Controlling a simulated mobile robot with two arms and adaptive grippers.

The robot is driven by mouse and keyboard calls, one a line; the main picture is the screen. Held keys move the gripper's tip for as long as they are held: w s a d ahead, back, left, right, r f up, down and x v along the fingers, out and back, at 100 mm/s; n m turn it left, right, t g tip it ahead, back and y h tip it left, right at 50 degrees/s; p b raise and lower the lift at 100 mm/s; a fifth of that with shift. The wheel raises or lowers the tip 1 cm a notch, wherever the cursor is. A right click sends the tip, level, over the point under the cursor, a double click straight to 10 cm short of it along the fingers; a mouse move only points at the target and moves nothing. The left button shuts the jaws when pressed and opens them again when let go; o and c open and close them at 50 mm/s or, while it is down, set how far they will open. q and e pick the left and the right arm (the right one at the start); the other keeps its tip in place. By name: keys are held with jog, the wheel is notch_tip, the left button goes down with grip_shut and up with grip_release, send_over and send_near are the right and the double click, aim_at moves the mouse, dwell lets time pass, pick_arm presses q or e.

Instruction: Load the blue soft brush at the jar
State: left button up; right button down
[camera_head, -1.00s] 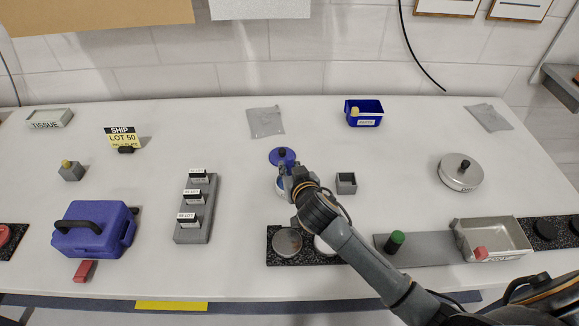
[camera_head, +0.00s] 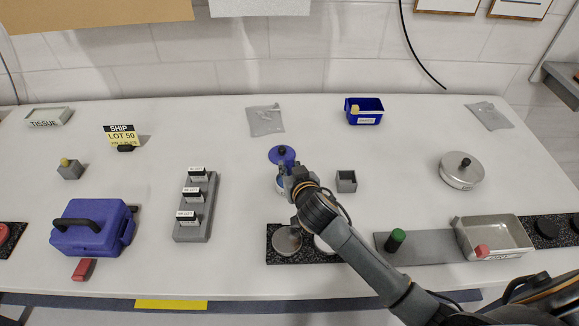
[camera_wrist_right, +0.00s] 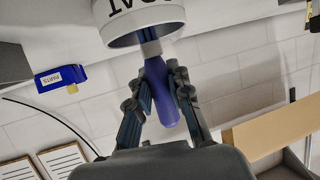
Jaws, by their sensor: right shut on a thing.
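My right gripper (camera_head: 287,172) is shut on the blue brush (camera_wrist_right: 163,88), with its fingers on both sides of the blue handle in the right wrist view. The brush's pale ferrule meets the mouth of the white jar (camera_wrist_right: 150,27), which has dark lettering. The bristles are hidden, apparently inside the jar. In the head view the jar (camera_head: 280,184) is mostly covered by my right gripper and wrist. A blue round lid (camera_head: 282,155) with a dark knob lies just behind it. My left gripper is not in view.
A small grey open box (camera_head: 346,182) stands right of my gripper. A dark speckled plate (camera_head: 275,256) with round metal discs is in front, partly under my arm. A grey labelled rack (camera_head: 194,235) is to the left. A blue bin (camera_head: 364,112) stands behind right.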

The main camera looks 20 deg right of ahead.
aim_at(290, 155)
notch_tip(290, 155, up, 7)
jog(key=p, duration=0.7)
dwell(0.6)
jog(key=shift+s, duration=0.1)
